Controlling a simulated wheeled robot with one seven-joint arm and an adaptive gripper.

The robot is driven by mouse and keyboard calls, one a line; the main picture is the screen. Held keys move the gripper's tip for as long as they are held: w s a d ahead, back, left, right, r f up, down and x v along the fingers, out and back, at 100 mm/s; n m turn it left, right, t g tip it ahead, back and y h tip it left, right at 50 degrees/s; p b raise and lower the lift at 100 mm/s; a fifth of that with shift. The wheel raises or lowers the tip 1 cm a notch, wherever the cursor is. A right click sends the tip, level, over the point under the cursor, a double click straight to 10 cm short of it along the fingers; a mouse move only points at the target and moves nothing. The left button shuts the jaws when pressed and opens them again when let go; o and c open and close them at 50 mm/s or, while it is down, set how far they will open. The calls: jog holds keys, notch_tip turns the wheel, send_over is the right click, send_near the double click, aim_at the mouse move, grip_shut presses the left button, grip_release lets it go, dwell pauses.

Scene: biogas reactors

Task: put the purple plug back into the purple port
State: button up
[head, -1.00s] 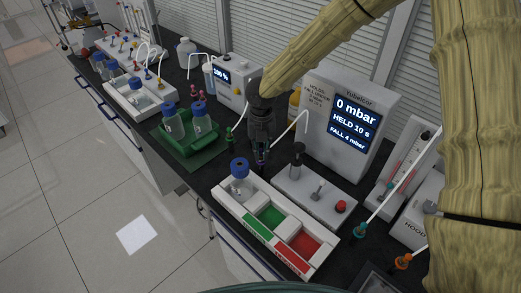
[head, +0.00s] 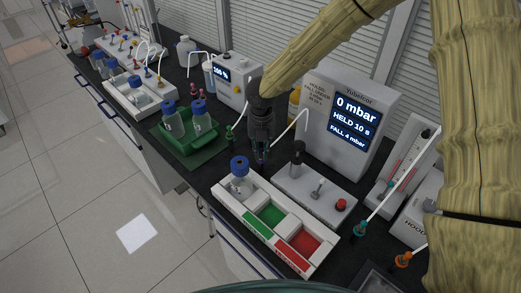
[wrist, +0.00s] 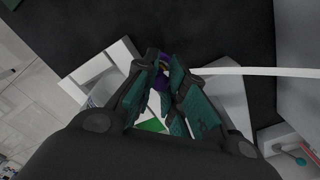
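My gripper (head: 262,150) points down behind the white tray's back edge in the head view. In the wrist view its teal-padded fingers (wrist: 165,82) are closed around the purple plug (wrist: 163,84), which is mostly hidden between them. A white tube (wrist: 250,71) runs from the plug to the right; in the head view this tube (head: 299,117) bends up beside the gripper. I cannot make out the purple port in either view. Whether the plug's lower end touches anything is hidden by the fingers.
The white tray (head: 290,262) holds a blue-capped bottle (head: 239,176) and green and red compartments. To the right are a white unit with a red knob (head: 341,204) and the pressure display box (head: 352,125). A green rack (head: 190,140) with bottles stands to the left.

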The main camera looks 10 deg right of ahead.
jog(key=o, duration=0.5)
jog(key=shift+c, duration=0.2)
notch_tip(320, 180, up, 12)
dwell(0.4)
jog(key=shift+f, duration=0.1)
notch_tip(320, 180, down, 12)
jog(key=shift+r, duration=0.1)
dwell(0.6)
jog(key=shift+r, duration=0.1)
